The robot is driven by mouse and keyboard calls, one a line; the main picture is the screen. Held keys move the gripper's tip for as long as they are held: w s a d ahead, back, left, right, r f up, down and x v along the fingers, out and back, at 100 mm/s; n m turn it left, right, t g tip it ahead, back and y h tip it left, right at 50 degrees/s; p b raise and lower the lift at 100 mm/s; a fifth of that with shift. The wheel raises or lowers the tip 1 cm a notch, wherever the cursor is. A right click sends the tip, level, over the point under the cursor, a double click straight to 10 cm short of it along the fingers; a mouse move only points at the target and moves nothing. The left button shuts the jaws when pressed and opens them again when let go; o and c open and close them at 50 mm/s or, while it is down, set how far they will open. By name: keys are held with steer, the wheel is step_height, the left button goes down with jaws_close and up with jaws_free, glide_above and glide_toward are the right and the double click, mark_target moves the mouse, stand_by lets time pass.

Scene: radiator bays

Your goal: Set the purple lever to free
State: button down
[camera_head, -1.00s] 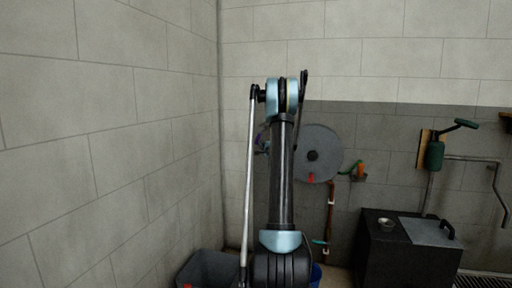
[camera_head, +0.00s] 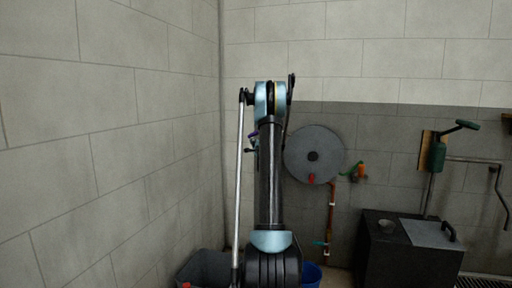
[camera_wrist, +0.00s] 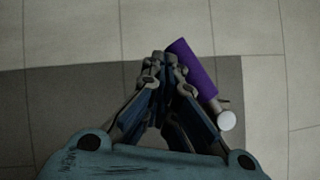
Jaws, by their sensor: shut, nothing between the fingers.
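The purple lever (camera_wrist: 194,66) shows in the wrist view as a thick purple bar, tilted, just right of my gripper. A short metal stem and a round white cap sit near its lower end. My gripper (camera_wrist: 163,58) is shut, with its fingertips together beside the lever's upper part and nothing between them. I cannot tell whether the right finger touches the lever. In the head view my arm hides the gripper and most of that spot on the wall.
A grey disc (camera_head: 313,155) with a red tab hangs right of my arm. A green and orange valve (camera_head: 357,172), a copper pipe (camera_head: 330,215) and a green pump (camera_head: 436,154) are further right. A dark box (camera_head: 390,250) and a grey bin (camera_head: 204,268) stand below.

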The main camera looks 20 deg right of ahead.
steer(key=shift+w+a+r, duration=0.45)
steer(key=shift+a+r, duration=0.3)
steer(key=shift+w+r, duration=0.1)
steer(key=shift+r, duration=0.05)
stand_by(1.9)
steer(key=s+a+f, duration=0.3)
steer(key=s+f, duration=0.6)
steer(key=w+d+r+m+t+y, duration=0.1)
steer(key=w+d+r+m+y, duration=0.2)
steer(key=w+d+m+y, duration=0.35)
steer(key=s+d+m+g+y, duration=0.2)
steer(key=s+d+g+y, duration=0.25)
steer(key=y, duration=0.65)
steer(key=x, duration=1)
steer(key=shift+w+d+f+g, duration=0.15)
steer(key=shift+w+f+g, duration=0.05)
steer(key=shift+w+g, duration=0.2)
